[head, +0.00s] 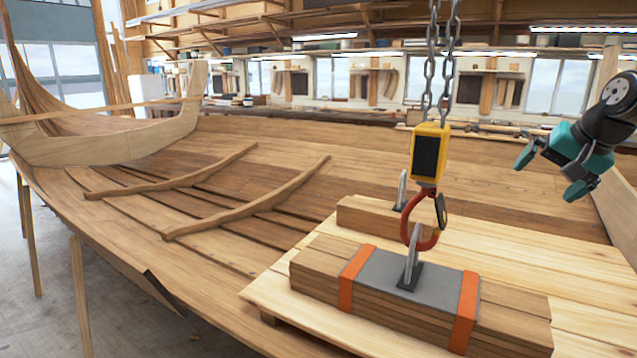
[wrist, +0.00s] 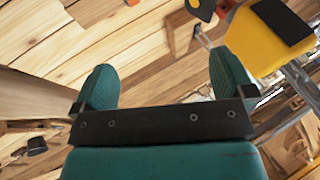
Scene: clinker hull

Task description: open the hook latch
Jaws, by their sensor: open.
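A red crane hook (head: 408,222) hangs below a yellow and black block (head: 426,152) on two chains. Its dark hook latch (head: 440,210), with a small yellow mark, spans the hook's right-side mouth and looks closed. The hook passes through a steel lifting eye (head: 412,258) on the plank bundle. My teal gripper (head: 550,172) is open and empty, up and to the right of the latch, apart from it. In the wrist view my fingers (wrist: 163,78) are spread; the latch (wrist: 200,9) shows at the top edge, beside the yellow block (wrist: 262,38).
The strapped plank bundle (head: 325,275) lies on a pale wooden platform (head: 580,270). A second steel eye (head: 402,190) stands on a block behind. The chains (head: 446,70) rise above the block. The space between my gripper and the latch looks clear.

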